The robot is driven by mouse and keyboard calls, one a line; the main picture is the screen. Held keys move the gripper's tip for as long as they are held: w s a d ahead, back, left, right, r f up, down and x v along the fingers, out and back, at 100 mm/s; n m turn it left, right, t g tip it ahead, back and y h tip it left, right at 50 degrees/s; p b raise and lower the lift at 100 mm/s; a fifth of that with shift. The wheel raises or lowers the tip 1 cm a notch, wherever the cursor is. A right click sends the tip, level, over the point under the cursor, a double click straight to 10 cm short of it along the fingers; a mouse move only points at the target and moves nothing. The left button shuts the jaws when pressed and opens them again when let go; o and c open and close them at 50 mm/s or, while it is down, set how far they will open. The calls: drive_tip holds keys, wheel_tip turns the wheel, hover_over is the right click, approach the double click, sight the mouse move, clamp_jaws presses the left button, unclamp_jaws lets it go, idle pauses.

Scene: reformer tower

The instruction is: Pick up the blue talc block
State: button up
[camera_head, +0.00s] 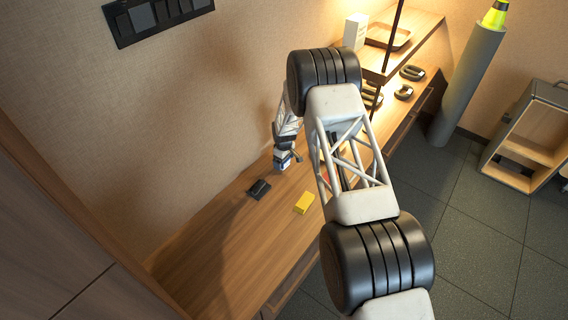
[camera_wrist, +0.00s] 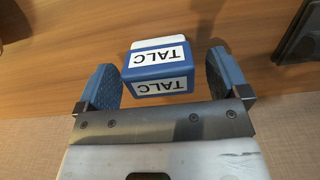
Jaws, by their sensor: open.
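The blue talc block (camera_wrist: 158,68), with white TALC labels, lies on the wooden counter in the wrist view. It sits between the two blue finger pads of my gripper (camera_wrist: 165,80), toward their tips, with gaps on both sides. My gripper is open and nothing is gripped. In the head view my gripper (camera_head: 284,162) is low over the counter near the wall. I cannot clearly tell the talc block from the gripper there.
On the counter (camera_head: 215,255) lie a black item (camera_head: 258,189) and a yellow block (camera_head: 304,203). A dark object (camera_wrist: 298,35) shows at the right in the wrist view. The wall stands close behind. The counter's near left part is clear.

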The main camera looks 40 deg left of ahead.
drive_tip(key=shift+f, duration=0.9)
drive_tip(key=c, duration=1)
drive_tip(key=shift+r, duration=0.15)
drive_tip(key=shift+r, duration=1.65)
drive_tip(key=s+d, duration=0.3)
drive_tip(key=d, duration=0.1)
drive_tip(key=s+d+r, duration=0.1)
drive_tip(key=s+d, duration=0.6)
drive_tip(key=shift+s+d+r, duration=0.2)
drive_tip(key=shift+s+d, duration=0.15)
drive_tip(key=shift+d, duration=0.05)
